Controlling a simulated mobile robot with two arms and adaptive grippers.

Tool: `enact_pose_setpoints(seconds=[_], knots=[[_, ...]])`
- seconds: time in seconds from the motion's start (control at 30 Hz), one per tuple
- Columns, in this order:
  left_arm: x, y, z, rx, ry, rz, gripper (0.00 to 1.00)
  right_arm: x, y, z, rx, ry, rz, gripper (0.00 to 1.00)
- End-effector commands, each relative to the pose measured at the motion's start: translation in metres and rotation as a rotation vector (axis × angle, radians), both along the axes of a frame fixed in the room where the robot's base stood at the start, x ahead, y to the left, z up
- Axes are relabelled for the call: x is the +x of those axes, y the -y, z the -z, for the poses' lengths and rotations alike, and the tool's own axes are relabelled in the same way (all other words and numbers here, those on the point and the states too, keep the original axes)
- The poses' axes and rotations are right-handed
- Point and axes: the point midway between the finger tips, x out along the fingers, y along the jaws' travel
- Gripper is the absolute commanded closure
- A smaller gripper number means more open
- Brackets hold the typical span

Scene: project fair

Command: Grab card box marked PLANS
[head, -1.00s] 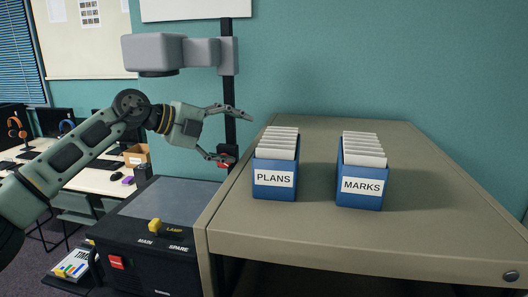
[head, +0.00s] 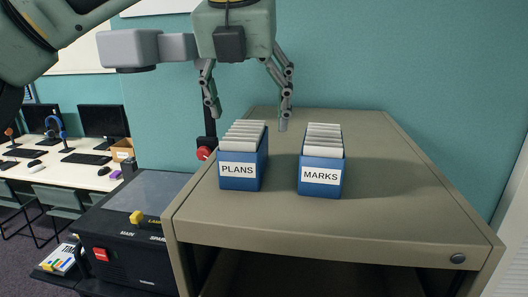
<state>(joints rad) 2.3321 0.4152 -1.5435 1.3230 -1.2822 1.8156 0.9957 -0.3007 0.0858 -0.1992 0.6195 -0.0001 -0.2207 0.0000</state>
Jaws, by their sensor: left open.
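The card box marked PLANS (head: 238,183) is blue, with white cards standing in it and a white label on its front. It stands upright on top of the tan cabinet (head: 400,219), left of centre. A similar blue box marked MARKS (head: 320,189) stands to its right with a gap between them. My left gripper (head: 249,122) points down above the PLANS box. Its fingers are spread open and it holds nothing. One finger shows left of the box and the other to the right, between the two boxes in the picture. My right gripper is not in view.
A desk (head: 75,172) with monitors is at far left. The cabinet top's right side is clear.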

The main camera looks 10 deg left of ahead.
Motion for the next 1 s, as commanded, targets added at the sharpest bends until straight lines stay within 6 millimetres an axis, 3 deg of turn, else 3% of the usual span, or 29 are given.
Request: enact_pose_setpoints(seconds=[0.2, 0.5, 0.63, 1.0], knots=[[0.004, -0.003, 0.018, 0.025, -0.007, 0.004, 0.25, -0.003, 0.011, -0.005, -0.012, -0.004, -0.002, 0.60], [0.013, -0.005, 0.051, 0.024, -0.008, 0.006, 0.25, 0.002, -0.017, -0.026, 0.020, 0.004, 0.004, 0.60], [0.019, -0.005, 0.067, 0.021, -0.007, 0.004, 0.25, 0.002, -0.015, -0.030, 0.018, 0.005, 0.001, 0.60], [0.021, -0.005, 0.073, 0.020, -0.006, 0.004, 0.25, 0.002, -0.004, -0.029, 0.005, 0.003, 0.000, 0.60]])
